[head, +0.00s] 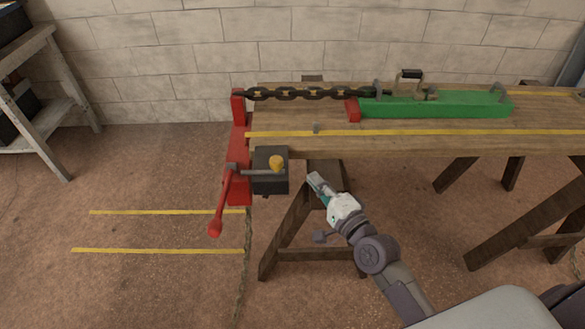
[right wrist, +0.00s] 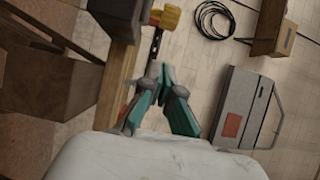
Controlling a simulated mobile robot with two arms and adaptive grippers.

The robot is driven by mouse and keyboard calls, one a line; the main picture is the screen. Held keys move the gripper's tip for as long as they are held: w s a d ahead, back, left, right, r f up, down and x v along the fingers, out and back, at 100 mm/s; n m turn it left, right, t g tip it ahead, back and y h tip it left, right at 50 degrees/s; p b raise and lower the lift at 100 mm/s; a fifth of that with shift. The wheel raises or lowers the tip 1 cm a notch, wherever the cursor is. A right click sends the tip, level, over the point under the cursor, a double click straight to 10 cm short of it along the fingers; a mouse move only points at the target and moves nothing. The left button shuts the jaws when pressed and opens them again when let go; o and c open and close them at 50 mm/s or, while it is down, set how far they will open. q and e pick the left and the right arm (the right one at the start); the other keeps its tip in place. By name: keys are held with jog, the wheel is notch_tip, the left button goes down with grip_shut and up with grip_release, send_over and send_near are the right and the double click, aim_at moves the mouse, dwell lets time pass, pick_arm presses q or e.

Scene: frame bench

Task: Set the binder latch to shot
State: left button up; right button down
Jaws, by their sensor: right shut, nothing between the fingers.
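The binder at the bench's left end has a dark box (head: 271,183) with a yellow knob (head: 277,162), mounted beside a red upright plate (head: 239,140). A red crank handle (head: 223,196) hangs down to the left of the box. My right gripper (head: 316,180) is shut and empty, below the bench's front edge and right of the box, apart from the knob. It also shows in the right wrist view (right wrist: 160,73). I cannot tell the latch's exact position. My left gripper is out of view.
A chain (head: 310,94) runs along the wooden bench (head: 300,140) to a green bar (head: 450,106) with a black-handled clamp (head: 409,75). Trestle legs (head: 285,232) stand close to my right arm. A grey shelf (head: 30,90) stands at far left. The floor left of the bench is clear.

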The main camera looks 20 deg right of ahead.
aim_at(265, 171)
jog(key=w+a, duration=0.4)
jog(key=w, duration=0.1)
jog(key=shift+w+p, duration=0.15)
jog(key=shift+p, duration=0.25)
jog(key=shift+a, duration=0.1)
jog(key=a, duration=0.2)
jog(key=w+a+p, duration=0.1)
jog(key=a, duration=0.1)
jog(key=a+p, duration=0.1)
jog(key=a, duration=0.1)
jog(key=shift+w+a+r, duration=0.1)
jog(key=shift+w+a, duration=0.1)
jog(key=shift+w, duration=0.15)
